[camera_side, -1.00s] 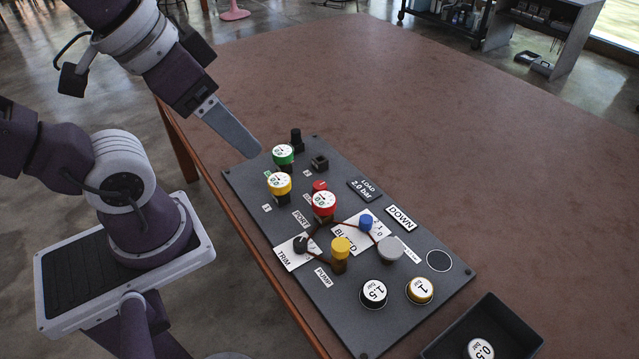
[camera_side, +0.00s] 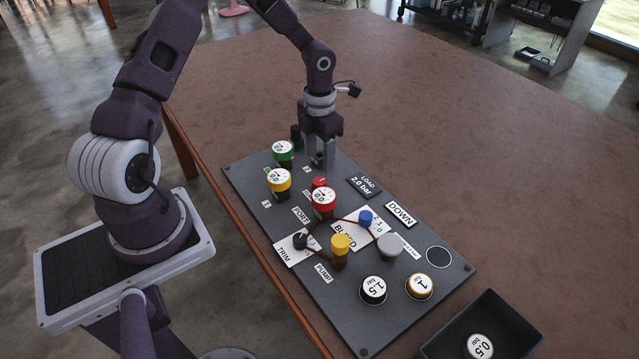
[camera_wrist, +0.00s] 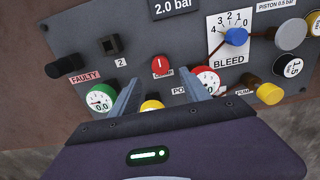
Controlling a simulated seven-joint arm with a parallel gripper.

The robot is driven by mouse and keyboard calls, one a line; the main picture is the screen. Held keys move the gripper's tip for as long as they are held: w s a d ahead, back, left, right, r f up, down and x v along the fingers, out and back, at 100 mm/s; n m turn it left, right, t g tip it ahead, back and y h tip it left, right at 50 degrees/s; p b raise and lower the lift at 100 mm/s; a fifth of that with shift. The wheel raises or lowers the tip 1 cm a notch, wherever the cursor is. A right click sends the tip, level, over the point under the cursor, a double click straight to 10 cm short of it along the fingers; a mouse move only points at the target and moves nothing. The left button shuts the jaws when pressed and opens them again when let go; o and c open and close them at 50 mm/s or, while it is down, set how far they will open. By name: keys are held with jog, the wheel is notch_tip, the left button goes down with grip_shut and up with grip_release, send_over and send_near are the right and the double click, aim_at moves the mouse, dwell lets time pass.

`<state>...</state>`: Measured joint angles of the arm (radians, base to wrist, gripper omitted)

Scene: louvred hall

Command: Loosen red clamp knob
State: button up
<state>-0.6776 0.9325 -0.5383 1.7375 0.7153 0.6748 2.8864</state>
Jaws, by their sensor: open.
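The red clamp knob (camera_side: 319,183) is a small red knob on the dark panel, just behind the red-rimmed gauge (camera_side: 323,200). In the wrist view the knob (camera_wrist: 160,66) shows a white pointer line, with a partly hidden label below it. My gripper (camera_side: 322,163) points down over the panel, behind the knob in the side view. In the wrist view my gripper's (camera_wrist: 160,77) two fingers are apart, with the knob seen in the gap just past their tips. Nothing is held. Contact with the knob is not visible.
Green (camera_side: 283,150) and yellow (camera_side: 279,181) gauges stand left of the knob. A black post (camera_side: 297,135) stands near my gripper. The blue bleed knob (camera_side: 366,218), yellow pump knob (camera_side: 341,243) and round weights are nearer the front. A dark tray (camera_side: 440,342) sits at front right.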

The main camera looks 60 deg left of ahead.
aim_at(320, 181)
jog(key=shift+f, duration=4.75)
grip_shut()
